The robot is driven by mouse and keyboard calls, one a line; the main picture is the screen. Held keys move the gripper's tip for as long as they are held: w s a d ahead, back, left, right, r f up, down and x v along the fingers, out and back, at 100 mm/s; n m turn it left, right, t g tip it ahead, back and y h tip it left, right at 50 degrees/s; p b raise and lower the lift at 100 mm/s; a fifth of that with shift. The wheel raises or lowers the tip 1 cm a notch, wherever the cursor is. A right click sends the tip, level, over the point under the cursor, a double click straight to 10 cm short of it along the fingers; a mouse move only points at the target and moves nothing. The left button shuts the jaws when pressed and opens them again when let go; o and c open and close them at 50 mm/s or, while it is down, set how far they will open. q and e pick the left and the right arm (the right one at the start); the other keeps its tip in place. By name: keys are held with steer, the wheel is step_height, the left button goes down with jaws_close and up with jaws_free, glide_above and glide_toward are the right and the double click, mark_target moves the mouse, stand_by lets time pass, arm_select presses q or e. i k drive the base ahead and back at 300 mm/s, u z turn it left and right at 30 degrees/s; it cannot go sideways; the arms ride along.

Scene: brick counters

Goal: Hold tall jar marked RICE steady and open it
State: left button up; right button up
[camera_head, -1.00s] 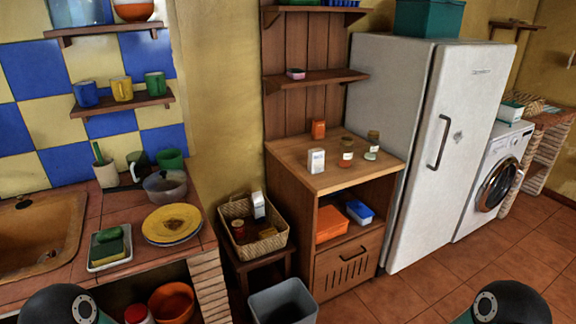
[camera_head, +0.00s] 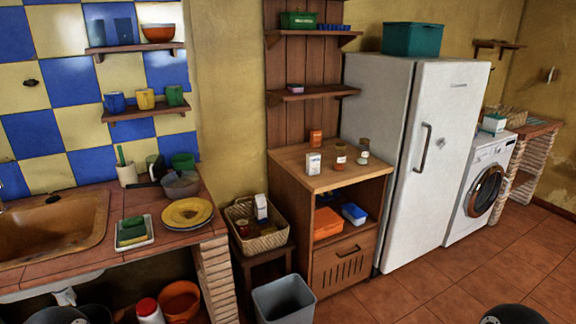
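A jar with reddish contents, a white label and a dark lid (camera_head: 340,160) stands upright on the wooden cabinet. Behind it to the right is a small jar (camera_head: 362,158), and a brown-lidded one (camera_head: 364,144) is partly hidden there. The labels are too small to read, so I cannot tell which jar, if any, is marked RICE. A white packet (camera_head: 313,164) and an orange packet (camera_head: 315,138) stand beside them. Neither gripper is in view; only dark rounded parts of my arms show at the bottom edge.
A wicker basket (camera_head: 282,240) with a dark red jar (camera_head: 243,228) and a white carton (camera_head: 261,207) sits left of the cabinet (camera_head: 300,180). A grey bin (camera_head: 262,301) stands in front. The fridge (camera_head: 437,165) rises at right. The tiled floor at right is clear.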

mark_target(362, 156)
steer(key=z, duration=0.15)
steer(key=i, duration=0.95)
steer(key=u, duration=0.2)
steer(key=k, duration=0.95)
steer(key=z, duration=0.35)
steer(key=i, duration=1)
steer(key=u, duration=1.55)
